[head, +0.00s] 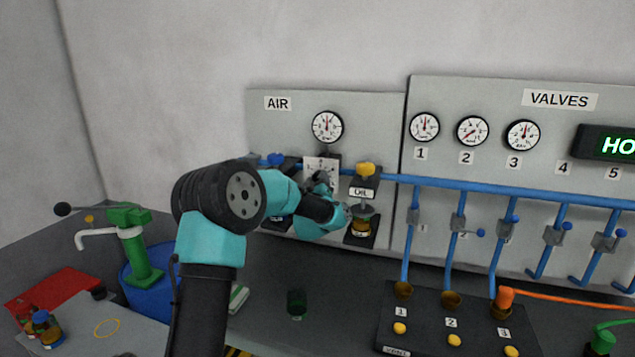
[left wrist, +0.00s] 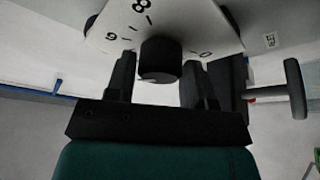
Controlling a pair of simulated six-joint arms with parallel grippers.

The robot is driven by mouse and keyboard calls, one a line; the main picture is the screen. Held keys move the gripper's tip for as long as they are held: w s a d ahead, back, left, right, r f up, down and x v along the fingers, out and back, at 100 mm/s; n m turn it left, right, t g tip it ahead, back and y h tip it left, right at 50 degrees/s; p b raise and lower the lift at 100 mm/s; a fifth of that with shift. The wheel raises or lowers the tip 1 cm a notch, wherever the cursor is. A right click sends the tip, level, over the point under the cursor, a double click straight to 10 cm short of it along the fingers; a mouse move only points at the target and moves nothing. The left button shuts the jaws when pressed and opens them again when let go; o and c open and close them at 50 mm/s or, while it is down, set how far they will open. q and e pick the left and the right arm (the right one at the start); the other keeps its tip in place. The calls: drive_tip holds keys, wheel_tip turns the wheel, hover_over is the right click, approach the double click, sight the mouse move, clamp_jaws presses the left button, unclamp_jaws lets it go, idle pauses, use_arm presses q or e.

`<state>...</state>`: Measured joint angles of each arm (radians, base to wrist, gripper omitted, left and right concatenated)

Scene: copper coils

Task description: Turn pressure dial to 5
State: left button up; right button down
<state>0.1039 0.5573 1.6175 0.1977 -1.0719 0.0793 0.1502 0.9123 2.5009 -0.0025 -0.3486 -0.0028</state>
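The pressure dial (head: 320,167) is a white plate with black marks on the AIR panel, below a round gauge (head: 327,127). My left arm partly hides it in the head view. In the left wrist view the dial plate (left wrist: 112,32) shows an 8 and other digits, and its black knob (left wrist: 160,60) stands out from the middle. My left gripper (left wrist: 158,80) is at the dial, with one finger on each side of the knob. The fingers are apart; firm contact with the knob is not clear. My right gripper is not in view.
The oil unit (head: 362,198) with a yellow top stands right beside my left gripper. A blue pipe (head: 470,184) runs along the VALVES panel. A green hand pump (head: 135,245) on a blue drum is at left. A dark green cup (head: 297,303) stands on the bench.

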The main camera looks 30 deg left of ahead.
use_arm(q)
drive_tip(key=o, duration=0.4)
drive_tip(key=shift+c, duration=0.2)
drive_tip(key=v, duration=1.7)
drive_tip(key=shift+s, duration=0.2)
